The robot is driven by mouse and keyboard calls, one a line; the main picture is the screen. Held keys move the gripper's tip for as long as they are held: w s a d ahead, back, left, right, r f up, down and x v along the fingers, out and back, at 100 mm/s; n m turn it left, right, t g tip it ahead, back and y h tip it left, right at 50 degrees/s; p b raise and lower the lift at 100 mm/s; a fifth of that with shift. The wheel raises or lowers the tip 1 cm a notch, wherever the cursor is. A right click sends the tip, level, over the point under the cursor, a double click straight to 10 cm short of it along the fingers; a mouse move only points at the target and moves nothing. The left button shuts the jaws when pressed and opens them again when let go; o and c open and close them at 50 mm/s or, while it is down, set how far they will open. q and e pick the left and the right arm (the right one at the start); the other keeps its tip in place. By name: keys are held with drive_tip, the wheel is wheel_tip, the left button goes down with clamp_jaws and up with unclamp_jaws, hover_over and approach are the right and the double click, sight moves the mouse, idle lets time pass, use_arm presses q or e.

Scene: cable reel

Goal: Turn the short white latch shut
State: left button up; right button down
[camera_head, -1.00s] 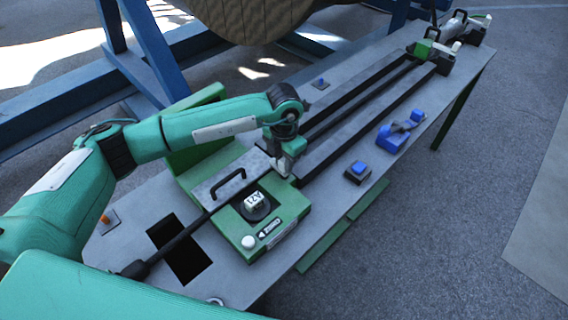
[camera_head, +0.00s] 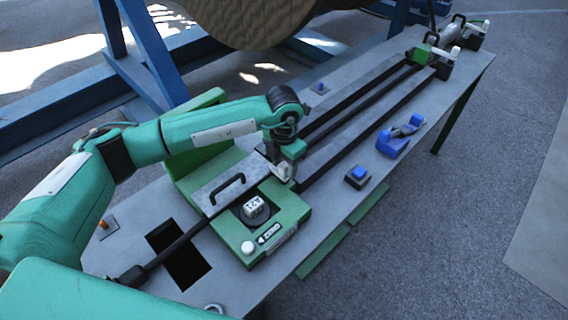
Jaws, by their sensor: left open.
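A green box (camera_head: 290,222) stands on the grey bench, with a grey metal lid (camera_head: 212,190) carrying a black handle lying flat on it. A short white piece (camera_head: 281,173), which looks like the latch, shows at the right end of the lid. My left gripper (camera_head: 283,166) points down right over it; its fingers and the latch overlap, so contact and the latch's exact angle cannot be told. My left gripper is open. My right gripper is not in view.
A black cable (camera_head: 180,238) runs into the box from the left. A blue button (camera_head: 358,174) and a blue clamp (camera_head: 393,143) stand to the right.

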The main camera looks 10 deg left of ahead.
sight(284, 164)
use_arm(q)
wheel_tip(284, 164, up, 14)
drive_tip(key=b, duration=0.2)
drive_tip(key=shift+f, duration=0.2)
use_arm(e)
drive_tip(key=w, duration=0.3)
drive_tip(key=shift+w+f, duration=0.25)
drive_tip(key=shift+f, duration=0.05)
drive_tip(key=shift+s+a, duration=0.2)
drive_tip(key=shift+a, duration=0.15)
